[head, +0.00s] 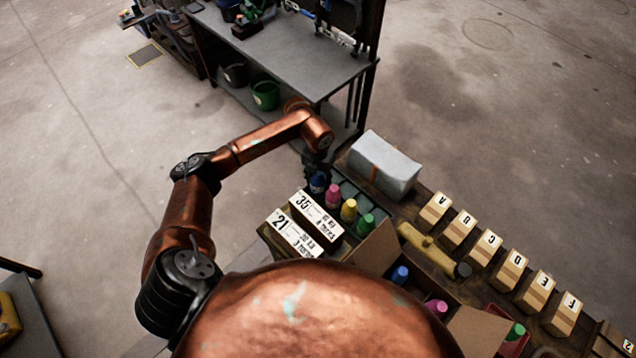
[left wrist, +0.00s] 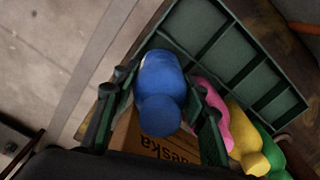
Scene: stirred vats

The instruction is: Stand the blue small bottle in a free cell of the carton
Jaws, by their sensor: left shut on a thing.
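The blue small bottle (head: 318,186) is in my left gripper (head: 317,170), at the left end of a row of bottles by a green divided crate (head: 345,187). In the left wrist view the blue bottle (left wrist: 161,95) sits between the two fingers of my left gripper (left wrist: 158,112). I cannot tell whether its base still touches the crate. The open cardboard carton (head: 376,250) is at the lower middle of the head view, with a blue bottle (head: 400,275) and a pink bottle (head: 436,307) in it. My body hides much of its inside. My right gripper is out of view.
Pink (head: 333,196), yellow (head: 349,210) and green bottles (head: 366,224) stand beside the held one. Several crate cells (left wrist: 235,60) are empty. Number boxes (head: 315,215), a grey-white bin (head: 385,165), a yellow tool (head: 430,245) and lettered blocks (head: 485,247) crowd the bench.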

